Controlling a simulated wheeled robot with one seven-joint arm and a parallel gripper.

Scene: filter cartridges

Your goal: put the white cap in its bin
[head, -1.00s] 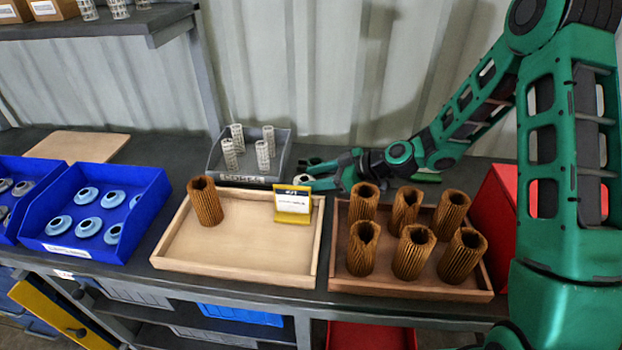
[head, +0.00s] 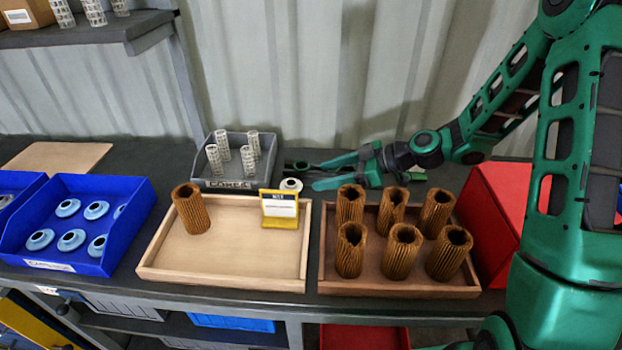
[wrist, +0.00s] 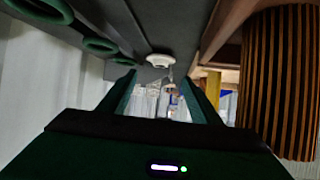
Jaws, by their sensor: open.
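The white cap (head: 291,184) lies on the dark bench, just right of the grey bin and behind the yellow-framed sign. My gripper (head: 320,174) is open and empty, low over the bench to the right of the cap, its fingers pointing left toward it. In the wrist view the cap (wrist: 160,60) shows beyond and between the two fingertips (wrist: 158,80), apart from them. A blue bin (head: 126,232) at the left holds several pale blue caps; its label is too small to read.
A grey bin (head: 207,184) holds several white mesh cores. A light tray (head: 240,273) holds one brown pleated filter (head: 191,210) and the sign (head: 280,208). A darker tray (head: 380,288) holds several filters close in front of my gripper. A red bin (head: 490,215) stands right.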

